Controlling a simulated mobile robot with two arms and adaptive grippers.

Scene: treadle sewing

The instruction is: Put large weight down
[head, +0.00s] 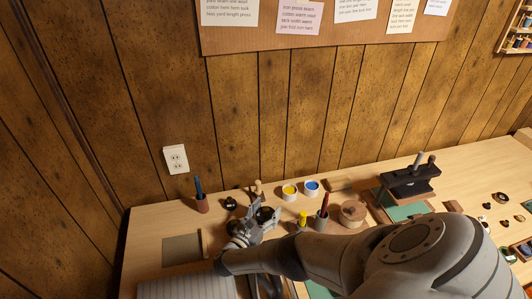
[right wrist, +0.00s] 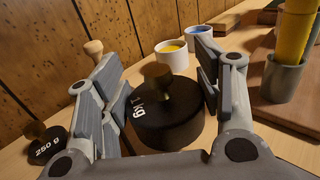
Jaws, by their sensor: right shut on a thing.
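The large weight is a black cylinder marked 1 kg with a brass knob. In the right wrist view the large weight (right wrist: 168,120) sits between the two fingers of my right gripper (right wrist: 157,60). In the head view my right gripper (head: 257,218) is over the left part of the table, shut on the dark weight (head: 265,215), which is partly hidden by the fingers. I cannot tell whether its base touches the tabletop. A smaller black weight marked 250 g (right wrist: 47,145) stands to the left; it also shows in the head view (head: 231,203). My left gripper is not in view.
Behind the gripper are a yellow paint pot (head: 289,192), a blue one (head: 312,189) and a wooden peg (head: 257,187). A pen cup (head: 202,203) stands left, another cup (head: 321,223) right, near a round wooden piece (head: 353,213). A grey-brown mat (head: 182,249) lies front left.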

